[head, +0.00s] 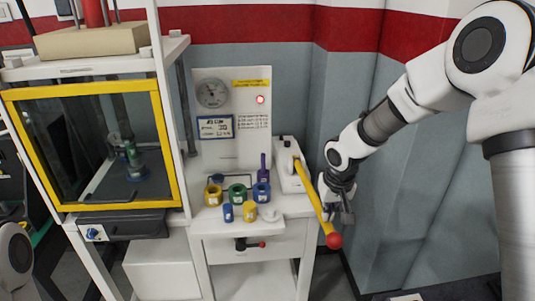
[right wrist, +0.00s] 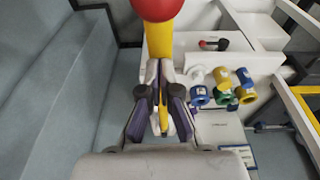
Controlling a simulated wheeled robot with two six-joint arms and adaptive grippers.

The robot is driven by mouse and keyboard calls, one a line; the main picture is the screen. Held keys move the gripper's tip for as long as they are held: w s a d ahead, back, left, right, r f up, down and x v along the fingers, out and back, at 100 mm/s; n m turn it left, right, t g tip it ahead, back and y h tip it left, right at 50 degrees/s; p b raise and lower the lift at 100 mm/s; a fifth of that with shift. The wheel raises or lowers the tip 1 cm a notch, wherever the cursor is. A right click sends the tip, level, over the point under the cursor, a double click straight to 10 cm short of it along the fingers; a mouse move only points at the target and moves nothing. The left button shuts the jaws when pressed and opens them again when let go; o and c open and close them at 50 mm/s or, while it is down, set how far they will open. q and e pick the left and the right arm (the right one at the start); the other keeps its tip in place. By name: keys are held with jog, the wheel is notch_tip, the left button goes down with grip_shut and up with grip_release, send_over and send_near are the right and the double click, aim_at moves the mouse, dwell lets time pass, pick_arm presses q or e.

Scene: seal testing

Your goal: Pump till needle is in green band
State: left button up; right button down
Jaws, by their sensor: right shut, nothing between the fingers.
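The pressure gauge (head: 212,93) is a round grey dial on the upright panel. Its needle and green band are too small to read. The pump lever (head: 312,198) is a yellow bar with a red ball end, slanting down and forward from the white pump body (head: 291,165). My right gripper (head: 343,210) is shut and empty, close to the right of the lever in the head view. In the right wrist view its fingers (right wrist: 161,70) overlap the lever, whose red ball (right wrist: 157,8) shows at the top. I cannot tell whether they touch. My left gripper is out of view.
Blue, green and yellow ring fittings (head: 237,193) stand on the white bench left of the lever. A red light (head: 260,99) glows on the panel. A yellow-framed test chamber (head: 160,130) stands at left. A grey wall rises at right.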

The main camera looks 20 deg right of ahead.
jog(key=shift+f+b, duration=0.9)
jog(key=shift+f, duration=0.35)
notch_tip(320, 180, up, 4)
jog(key=p, duration=0.4)
jog(key=shift+w+r, duration=0.15)
jog(key=shift+s+r, duration=0.2)
jog(key=s+r+p, duration=0.2)
jog(key=s+r, duration=0.1)
jog(key=r, duration=0.3)
jog(key=shift+s+a+p, duration=0.2)
jog(key=shift+a+p, duration=0.15)
jog(key=shift+a, duration=0.05)
jog(key=shift+s+r, duration=0.15)
jog(key=shift+r, duration=0.05)
jog(key=shift+f, duration=0.1)
